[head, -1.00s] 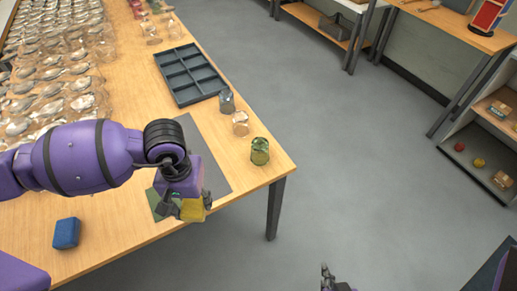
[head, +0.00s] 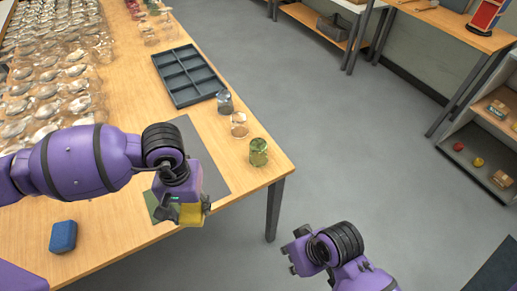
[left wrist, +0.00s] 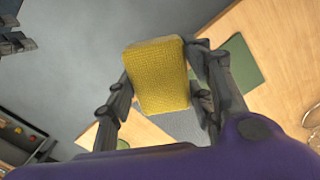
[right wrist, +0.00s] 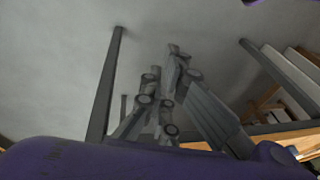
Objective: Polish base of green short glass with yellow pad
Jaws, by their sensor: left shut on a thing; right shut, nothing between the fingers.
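The green short glass (head: 258,152) stands on the wooden table near its right corner. My left gripper (head: 191,214) is shut on the yellow pad (head: 190,215), at the table's front edge, left of and nearer than the green glass. The pad also shows between the fingers in the left wrist view (left wrist: 158,76). My right gripper (head: 292,253) is shut and empty, over the floor to the right of the table. Its fingers show close together in the right wrist view (right wrist: 165,95). The base of the green glass is hidden against the table.
A clear glass (head: 239,125) and a blue-grey glass (head: 225,102) stand behind the green one. A dark compartment tray (head: 203,102), grey mat (head: 212,165), green pad (head: 150,207) and blue pad (head: 63,237) are on the table. Many glasses crowd the back left.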

